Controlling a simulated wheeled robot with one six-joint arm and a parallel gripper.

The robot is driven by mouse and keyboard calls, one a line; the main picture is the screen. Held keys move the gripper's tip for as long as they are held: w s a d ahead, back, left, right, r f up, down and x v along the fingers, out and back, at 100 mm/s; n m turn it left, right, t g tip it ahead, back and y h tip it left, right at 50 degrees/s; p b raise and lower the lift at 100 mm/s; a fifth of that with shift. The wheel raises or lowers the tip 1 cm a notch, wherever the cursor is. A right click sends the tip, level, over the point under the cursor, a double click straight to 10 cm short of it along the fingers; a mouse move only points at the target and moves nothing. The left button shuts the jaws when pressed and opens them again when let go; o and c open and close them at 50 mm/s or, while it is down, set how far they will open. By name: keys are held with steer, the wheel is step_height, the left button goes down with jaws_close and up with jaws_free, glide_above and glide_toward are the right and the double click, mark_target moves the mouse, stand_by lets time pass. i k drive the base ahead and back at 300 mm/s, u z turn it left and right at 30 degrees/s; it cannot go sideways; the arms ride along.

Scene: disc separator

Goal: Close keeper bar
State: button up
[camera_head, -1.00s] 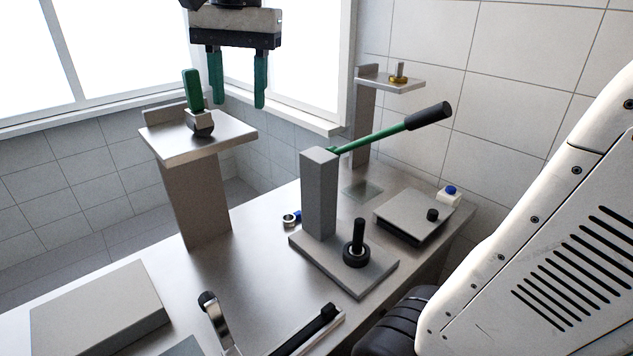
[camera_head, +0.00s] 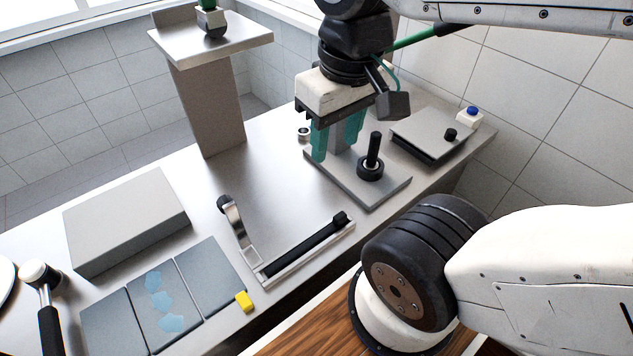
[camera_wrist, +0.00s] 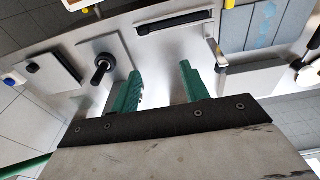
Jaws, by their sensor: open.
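What looks like the keeper bar (camera_head: 237,232) is a curved metal strip with a black knob at its free end. It rises from the left end of a metal rail (camera_head: 308,252) with a black strip along it, swung up and away from the rail. In the wrist view the bar (camera_wrist: 214,50) is at the upper right, beside the rail (camera_wrist: 176,24). My gripper (camera_head: 337,150) has two green fingers, open and empty, pointing down over the bench behind the rail. In the wrist view my gripper (camera_wrist: 160,72) is apart from the bar.
A base plate (camera_head: 372,190) with a black peg stands close to my gripper. A grey block (camera_head: 125,220), mats (camera_head: 210,275) and a yellow piece (camera_head: 244,301) lie left and in front. A pedestal (camera_head: 210,105) stands behind.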

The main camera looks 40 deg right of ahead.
mark_target(227, 206)
steer(key=k, duration=1)
steer(key=u, duration=1.3)
steer(key=i, duration=0.7)
steer(key=z, duration=1.3)
